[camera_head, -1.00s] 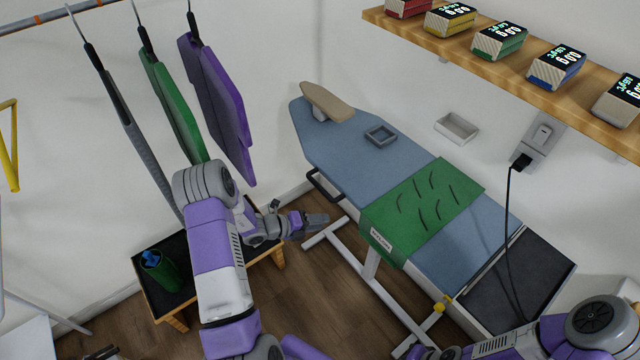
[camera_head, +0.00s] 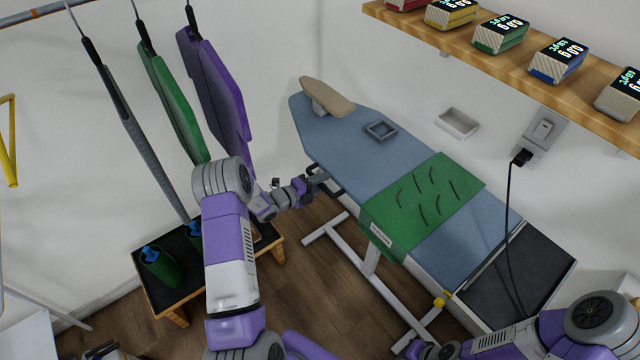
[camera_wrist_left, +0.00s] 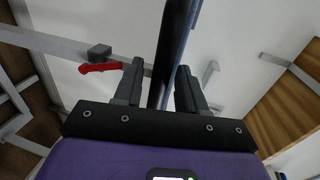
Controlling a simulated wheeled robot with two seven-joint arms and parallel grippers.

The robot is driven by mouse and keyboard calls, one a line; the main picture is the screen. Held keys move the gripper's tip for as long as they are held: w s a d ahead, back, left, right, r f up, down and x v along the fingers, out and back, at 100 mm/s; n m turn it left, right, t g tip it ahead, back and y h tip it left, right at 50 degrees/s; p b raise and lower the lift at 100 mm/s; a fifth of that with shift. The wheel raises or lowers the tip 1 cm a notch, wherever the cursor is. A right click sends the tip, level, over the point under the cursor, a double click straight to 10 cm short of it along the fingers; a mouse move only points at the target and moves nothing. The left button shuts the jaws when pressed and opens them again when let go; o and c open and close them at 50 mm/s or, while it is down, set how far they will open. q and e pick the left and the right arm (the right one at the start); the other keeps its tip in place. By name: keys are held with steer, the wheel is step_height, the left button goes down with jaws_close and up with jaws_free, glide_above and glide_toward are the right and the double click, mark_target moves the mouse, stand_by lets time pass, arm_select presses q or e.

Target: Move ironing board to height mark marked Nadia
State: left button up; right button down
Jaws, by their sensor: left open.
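The ironing board (camera_head: 345,150) has a blue cover and stands tilted across the view on white legs. My left gripper (camera_head: 320,180) is open at this handle. In the left wrist view, a dark bar (camera_wrist_left: 174,45) passes between the open fingers of the left gripper (camera_wrist_left: 160,85); I cannot tell whether they touch it. A red lever (camera_wrist_left: 100,67) shows under the board. My right gripper (camera_head: 428,350) is at the bottom edge, mostly hidden. I can read no Nadia mark.
A green cloth (camera_head: 425,205) with a small white label lies over the board. A low bench (camera_head: 180,318) with green bottles stands at left. A wooden shelf (camera_head: 540,85) holds several boxes. A black cord (camera_head: 508,230) hangs onto the board.

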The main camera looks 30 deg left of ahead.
arm_select(q)
jaws_close()
step_height(320, 180, down, 6)
steer(key=b, duration=0.3)
steer(key=shift+s+r, duration=0.15)
steer(key=shift+r, duration=0.1)
jaws_free()
steer(key=shift+r, duration=0.1)
steer(key=shift+r, duration=0.1)
